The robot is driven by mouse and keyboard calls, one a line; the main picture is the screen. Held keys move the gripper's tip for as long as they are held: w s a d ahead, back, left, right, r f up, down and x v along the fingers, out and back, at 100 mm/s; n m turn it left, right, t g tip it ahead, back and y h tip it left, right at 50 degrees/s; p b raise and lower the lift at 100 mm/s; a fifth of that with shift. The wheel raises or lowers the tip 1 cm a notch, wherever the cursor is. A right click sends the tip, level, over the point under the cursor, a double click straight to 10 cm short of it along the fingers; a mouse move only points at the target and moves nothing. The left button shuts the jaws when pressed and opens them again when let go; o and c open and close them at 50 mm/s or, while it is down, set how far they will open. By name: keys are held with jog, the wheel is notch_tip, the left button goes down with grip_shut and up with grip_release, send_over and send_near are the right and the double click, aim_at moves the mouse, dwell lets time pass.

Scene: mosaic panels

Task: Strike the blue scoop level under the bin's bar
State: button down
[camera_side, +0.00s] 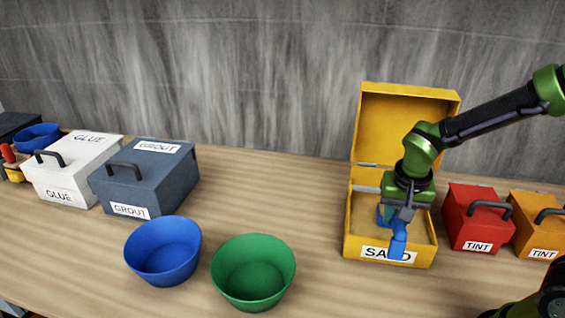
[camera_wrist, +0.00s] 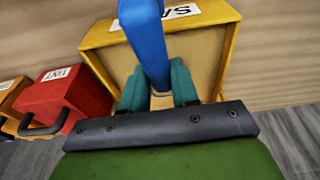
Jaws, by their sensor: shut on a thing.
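The yellow bin (camera_side: 349,238), labelled SAND, stands open with its lid raised, and tan sand fills its inside. It also shows in the wrist view (camera_wrist: 229,55). A thin grey strip (camera_side: 367,189), probably the bar, shows across the bin left of my gripper; the rest is hidden. My gripper (camera_side: 402,207) is over the bin, pointing down, shut on the blue scoop (camera_side: 398,245). The scoop's handle (camera_wrist: 147,40) rises between my fingers (camera_wrist: 158,92) in the wrist view. The scoop's bowl is mostly hidden, so its load and whether it touches the sand cannot be told.
Red (camera_side: 468,222) and orange (camera_side: 540,225) TINT boxes stand close right of the bin. A blue bowl (camera_side: 163,252) and a green bowl (camera_side: 253,273) stand at the front. GROUT (camera_side: 150,180) and GLUE (camera_side: 72,172) boxes are at left. The table between GROUT and bin is clear.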

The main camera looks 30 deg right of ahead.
jog(key=shift+s+a, duration=0.75)
jog(key=shift+w+d+v, duration=0.1)
jog(key=shift+v, duration=0.7)
jog(key=shift+w+d+v, duration=0.1)
jog(key=shift+w+v, duration=0.05)
jog(key=shift+v, duration=0.65)
jog(key=shift+w+d+v, duration=0.1)
jog(key=shift+d+v, duration=0.05)
jog(key=shift+v, duration=0.65)
jog(key=shift+r, duration=0.15)
jog(key=f, duration=0.1)
jog(key=f+h, duration=0.1)
jog(key=f, duration=0.1)
jog(key=shift+w+d+f+t, duration=0.1)
jog(key=shift+d+f+t, duration=0.2)
jog(key=shift+t, duration=0.1)
jog(key=shift+a+f+t+h, duration=0.1)
jog(key=shift+f+t+h, duration=0.2)
jog(key=shift+f, duration=0.1)
jog(key=shift+w, duration=0.1)
